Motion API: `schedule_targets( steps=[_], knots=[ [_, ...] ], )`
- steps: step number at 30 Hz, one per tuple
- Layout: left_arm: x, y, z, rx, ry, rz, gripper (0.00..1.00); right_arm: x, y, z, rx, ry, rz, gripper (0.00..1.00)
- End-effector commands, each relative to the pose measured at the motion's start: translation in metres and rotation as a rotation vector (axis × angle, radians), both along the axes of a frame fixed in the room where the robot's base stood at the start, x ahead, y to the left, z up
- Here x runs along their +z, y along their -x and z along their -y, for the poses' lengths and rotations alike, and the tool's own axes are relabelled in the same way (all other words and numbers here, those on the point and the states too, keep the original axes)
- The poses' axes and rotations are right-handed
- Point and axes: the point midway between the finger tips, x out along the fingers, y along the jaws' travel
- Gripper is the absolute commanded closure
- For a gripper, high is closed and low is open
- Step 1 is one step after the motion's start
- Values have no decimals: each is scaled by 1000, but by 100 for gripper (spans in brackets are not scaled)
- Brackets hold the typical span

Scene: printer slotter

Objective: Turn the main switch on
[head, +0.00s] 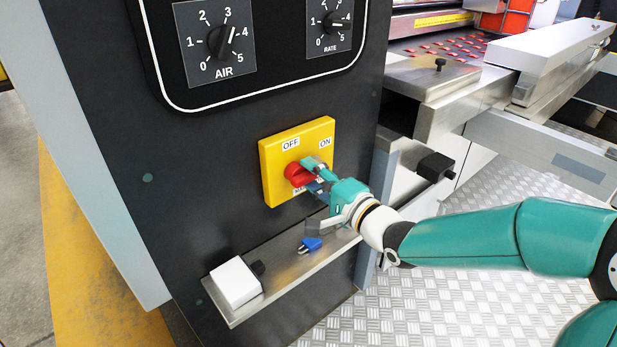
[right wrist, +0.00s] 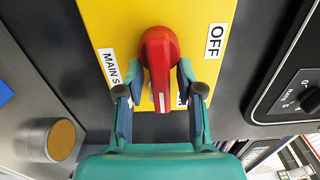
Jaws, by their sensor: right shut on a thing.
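The main switch is a red rotary knob (head: 294,175) on a yellow plate (head: 272,165), with an OFF label at upper left and an ON label at upper right in the head view. My right gripper (head: 314,173) is shut on the knob from the right side. In the right wrist view the red knob (right wrist: 160,62) stands upright between the two fingertips (right wrist: 160,90). The OFF label (right wrist: 215,41) is to its right and a partly covered MAIN S label is to its left. My left gripper is not in view.
Above the plate is a black panel with the AIR dial (head: 222,42) and RATE dial (head: 333,22). Below is a narrow metal shelf (head: 280,272) holding a white box (head: 235,282) and a small blue item (head: 311,244). Metal machine rails (head: 480,100) stand at the right.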

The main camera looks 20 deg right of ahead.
Motion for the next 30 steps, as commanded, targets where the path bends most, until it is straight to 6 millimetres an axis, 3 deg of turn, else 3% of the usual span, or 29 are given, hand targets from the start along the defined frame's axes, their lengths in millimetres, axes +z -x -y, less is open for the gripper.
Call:
schedule_targets(
  steps=[1, 9, 10, 11, 23, 30],
  knots=[
    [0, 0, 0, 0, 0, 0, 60, -7, 2, -4, 11, 5, -17, 98],
    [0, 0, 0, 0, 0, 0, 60, -7, 2, -4, 11, 6, -17, 98],
    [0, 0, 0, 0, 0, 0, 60, -7, 3, -4, 11, 7, -16, 60],
    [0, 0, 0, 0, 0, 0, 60, -7, 3, -4, 11, 7, -15, 56],
    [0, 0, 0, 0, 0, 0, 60, -5, 7, 0, 5, 4, -11, 56],
    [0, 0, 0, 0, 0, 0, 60, -3, 41, 14, 1, 4, -8, 56]
  ],
)
